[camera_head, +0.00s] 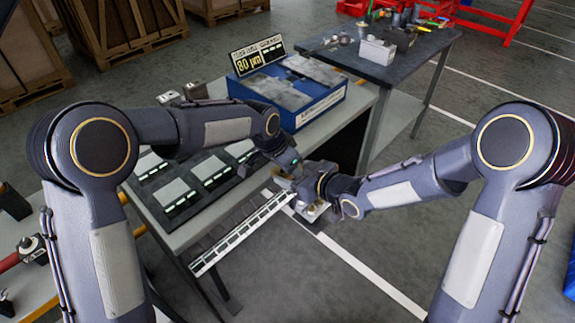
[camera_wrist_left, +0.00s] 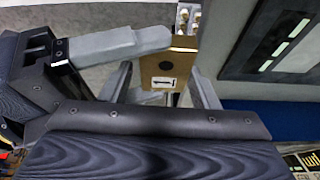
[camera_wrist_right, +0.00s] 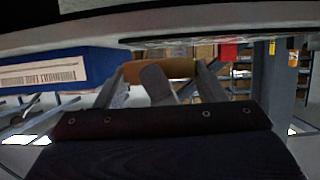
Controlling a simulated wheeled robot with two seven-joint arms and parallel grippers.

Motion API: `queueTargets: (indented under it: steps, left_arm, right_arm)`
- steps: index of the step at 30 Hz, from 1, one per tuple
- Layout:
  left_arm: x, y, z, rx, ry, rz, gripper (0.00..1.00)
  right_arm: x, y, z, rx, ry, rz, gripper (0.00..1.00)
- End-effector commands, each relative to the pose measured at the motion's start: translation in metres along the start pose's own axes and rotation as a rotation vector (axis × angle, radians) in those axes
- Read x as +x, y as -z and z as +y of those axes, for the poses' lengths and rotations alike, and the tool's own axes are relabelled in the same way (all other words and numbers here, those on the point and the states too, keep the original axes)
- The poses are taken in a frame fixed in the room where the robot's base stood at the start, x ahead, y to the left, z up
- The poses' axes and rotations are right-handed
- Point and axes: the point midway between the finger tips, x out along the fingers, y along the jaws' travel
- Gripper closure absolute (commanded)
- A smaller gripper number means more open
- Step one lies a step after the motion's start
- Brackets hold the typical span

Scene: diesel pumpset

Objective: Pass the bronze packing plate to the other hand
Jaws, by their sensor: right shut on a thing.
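The bronze packing plate (camera_wrist_left: 168,64) is a flat tan-gold piece with a dark round hole and a white label. It is between both grippers, held clear of the bench. My right gripper (camera_wrist_right: 160,72) is shut on the plate (camera_wrist_right: 176,69), whose edge shows between its fingers. My left gripper (camera_wrist_left: 165,80) is open, with its fingers on either side of the plate; a small gap shows at the left finger. A right-gripper finger crosses the left wrist view. In the head view my left (camera_head: 288,168) and right (camera_head: 308,188) grippers meet and mostly hide the plate.
A blue bin (camera_head: 313,112) with grey plates and an "80 µm" sign (camera_head: 258,56) stands at the bench's back. A dark tray (camera_head: 163,206) with pale plates lies left of the grippers. A dark side table (camera_head: 395,70) holds parts at the back right.

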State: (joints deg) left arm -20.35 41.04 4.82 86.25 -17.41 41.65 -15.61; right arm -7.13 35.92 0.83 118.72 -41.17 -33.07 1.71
Motion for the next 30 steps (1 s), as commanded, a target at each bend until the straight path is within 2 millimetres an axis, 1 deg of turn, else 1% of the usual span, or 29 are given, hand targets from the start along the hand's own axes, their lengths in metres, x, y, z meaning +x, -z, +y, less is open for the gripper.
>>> queueTargets:
  steps: [1,11,12,17,26,30]
  left_arm:
    - [0.0,0.0,0.001,0.001,-0.002,0.0,0.54]
    - [-0.001,0.001,0.005,0.005,-0.009,0.0,0.97]
    - [-0.002,0.003,0.006,0.005,-0.009,0.003,0.98]
    - [-0.002,0.003,0.005,0.005,-0.008,0.004,0.98]
    - [-0.002,0.002,0.003,0.003,-0.004,0.004,0.98]
    - [-0.002,0.002,0.002,0.002,-0.002,0.004,0.98]
  right_arm:
    - [0.0,0.002,0.0,-0.001,0.0,0.006,0.8]
    - [0.001,0.003,0.001,-0.002,-0.002,0.007,0.8]
    - [0.001,0.003,0.001,-0.001,-0.002,0.007,0.33]
    - [0.001,0.002,0.001,-0.001,-0.001,0.005,0.12]
    - [-0.001,0.001,0.0,0.0,0.0,0.002,0.11]
    - [-0.013,0.002,0.001,0.001,-0.002,0.003,0.11]
